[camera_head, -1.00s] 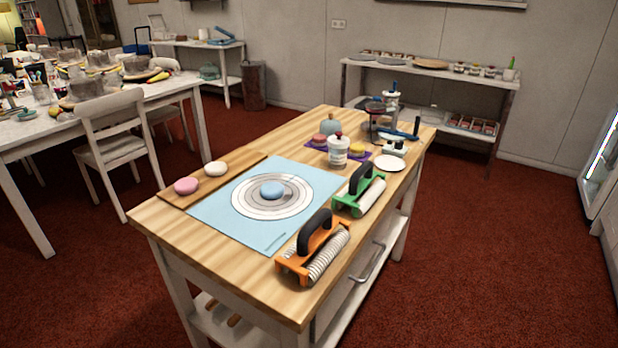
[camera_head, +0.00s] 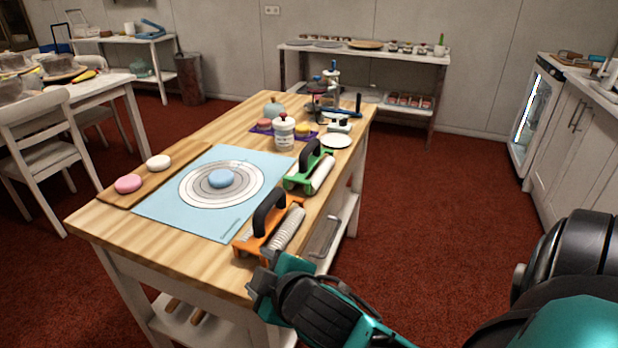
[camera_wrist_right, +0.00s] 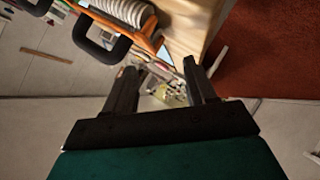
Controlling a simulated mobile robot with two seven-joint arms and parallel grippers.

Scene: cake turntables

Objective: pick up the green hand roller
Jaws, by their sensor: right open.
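The green hand roller (camera_head: 311,170) lies on the right side of the wooden table, with a black handle and a white roller. The orange hand roller (camera_head: 268,226), with a black handle and ridged roller, lies nearer to me. My right gripper (camera_head: 258,284) is low by the table's near right corner, just in front of the orange roller and well short of the green one. In the right wrist view, my right gripper (camera_wrist_right: 162,72) is open and empty, with the orange roller (camera_wrist_right: 122,22) beyond it at the upper left. My left gripper is not in view.
A blue mat (camera_head: 160,205) with a blue dough ball (camera_head: 222,178) covers the table's middle. A board (camera_head: 185,170) holds pink and white balls. A white jar (camera_head: 284,133) and a white plate (camera_head: 336,141) stand behind the green roller. Red floor is free to the right.

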